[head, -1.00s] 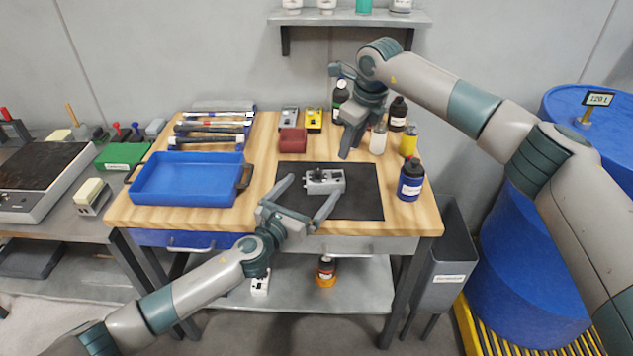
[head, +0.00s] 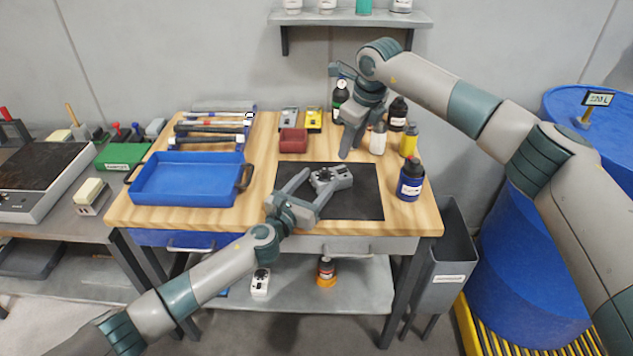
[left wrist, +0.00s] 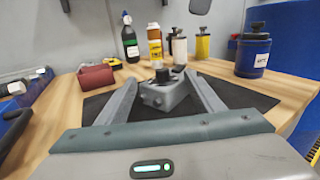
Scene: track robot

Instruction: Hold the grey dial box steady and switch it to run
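The grey dial box (head: 331,178) sits on the black mat (head: 355,207) on the wooden table, turned at an angle. Its dark dial (left wrist: 163,75) is on top in the left wrist view, where the box (left wrist: 166,94) lies between the fingers. My left gripper (head: 312,187) is open, its fingers on either side of the box's near part. I cannot tell whether a finger touches it. The dial's setting is too small to read. My right gripper (head: 345,140) hangs at the table's back right, away from the box; its fingers are partly hidden and their opening is unclear.
A blue tray (head: 188,199) stands left of the mat. A red block (head: 293,141) and a yellow device (head: 313,119) lie behind it. A blue bottle (head: 411,180) stands at the mat's right, with several bottles behind. The mat's right part is clear.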

